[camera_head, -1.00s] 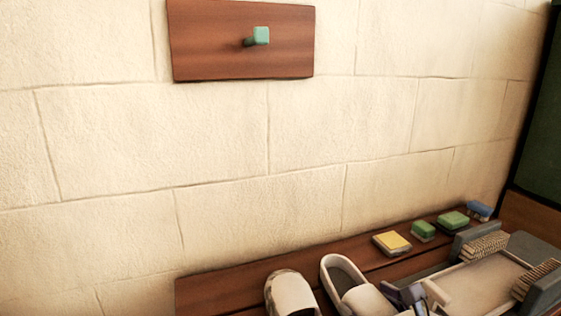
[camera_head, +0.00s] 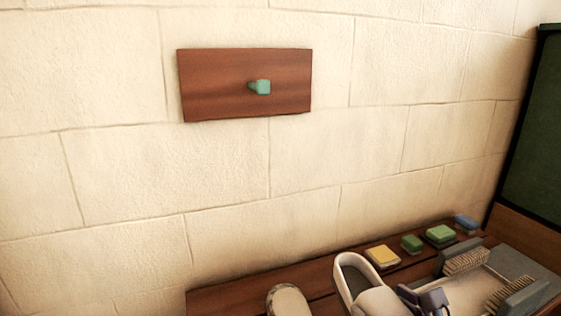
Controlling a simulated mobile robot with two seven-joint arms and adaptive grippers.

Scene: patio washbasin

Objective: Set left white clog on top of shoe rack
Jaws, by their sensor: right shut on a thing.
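Two white clogs stand out at the bottom of the head view. One white clog (camera_head: 288,300) is on the wooden slats and is cut off by the lower edge. The other white clog (camera_head: 368,298), to its right, has its open heel toward the wall. My right gripper (camera_head: 424,299) is at the right side of this second clog and is shut on it. The fingertips are partly hidden. I cannot tell whether the wooden slatted surface (camera_head: 230,298) is the shoe rack's top. My left gripper is not in view.
A yellow sponge (camera_head: 383,257), green blocks (camera_head: 440,234) and a blue block (camera_head: 466,223) line the slats' back. A tray with brushes (camera_head: 466,262) is at the right. A peg board (camera_head: 215,85) hangs on the wall. The slats' left end is clear.

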